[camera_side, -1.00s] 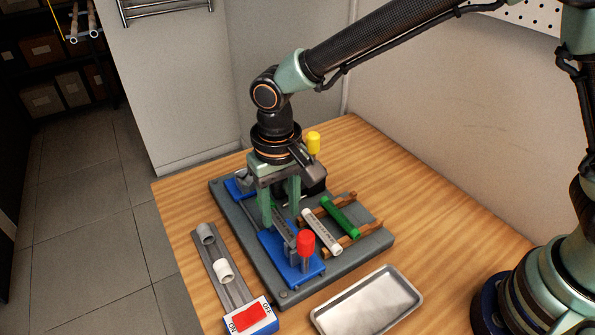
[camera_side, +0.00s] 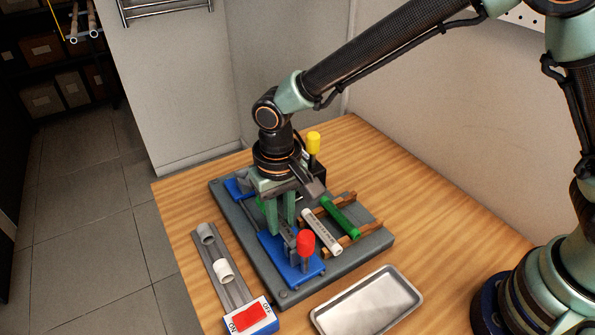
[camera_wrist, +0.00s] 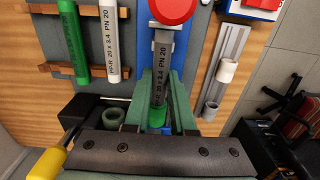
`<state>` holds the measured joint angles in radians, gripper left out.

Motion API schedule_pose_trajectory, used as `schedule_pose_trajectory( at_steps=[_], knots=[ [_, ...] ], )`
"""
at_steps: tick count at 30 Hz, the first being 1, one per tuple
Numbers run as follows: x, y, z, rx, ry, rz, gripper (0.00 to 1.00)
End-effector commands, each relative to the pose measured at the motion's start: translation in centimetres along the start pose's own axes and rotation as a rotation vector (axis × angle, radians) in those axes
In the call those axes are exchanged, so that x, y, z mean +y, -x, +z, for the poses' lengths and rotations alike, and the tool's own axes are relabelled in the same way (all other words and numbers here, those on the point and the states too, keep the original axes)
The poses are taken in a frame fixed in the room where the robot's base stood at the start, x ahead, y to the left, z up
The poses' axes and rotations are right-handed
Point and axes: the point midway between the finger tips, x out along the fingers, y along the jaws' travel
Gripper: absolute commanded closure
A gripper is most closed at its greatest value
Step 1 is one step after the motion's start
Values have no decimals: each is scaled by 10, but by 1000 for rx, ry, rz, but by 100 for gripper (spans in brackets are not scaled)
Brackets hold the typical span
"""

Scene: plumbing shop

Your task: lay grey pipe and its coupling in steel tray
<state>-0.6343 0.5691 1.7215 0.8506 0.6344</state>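A grey pipe (camera_wrist: 160,62) lies in the blue clamp (camera_wrist: 198,45), with a bright green piece (camera_wrist: 157,117) at its near end; I cannot tell whether this is a coupling. In the side view my gripper (camera_side: 281,230) hides part of the pipe. A grey coupling (camera_side: 205,233) and a white coupling (camera_side: 225,271) sit on the grey rail at left. The steel tray (camera_side: 319,318) at the front is empty.
A white pipe (camera_side: 321,232) and a green pipe (camera_side: 340,216) lie on wooden rests right of the gripper. A red knob (camera_side: 305,243) and a yellow handle (camera_side: 313,143) stand up near it. A red switch box (camera_side: 250,318) stands at front left.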

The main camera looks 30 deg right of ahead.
Motion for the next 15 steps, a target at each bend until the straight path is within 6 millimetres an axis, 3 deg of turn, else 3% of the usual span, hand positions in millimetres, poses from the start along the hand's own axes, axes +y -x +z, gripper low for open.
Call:
schedule_pose_trajectory(
  at_steps=[15],
  knots=[
    [0,7,0,0,0,0,100]
  ],
)
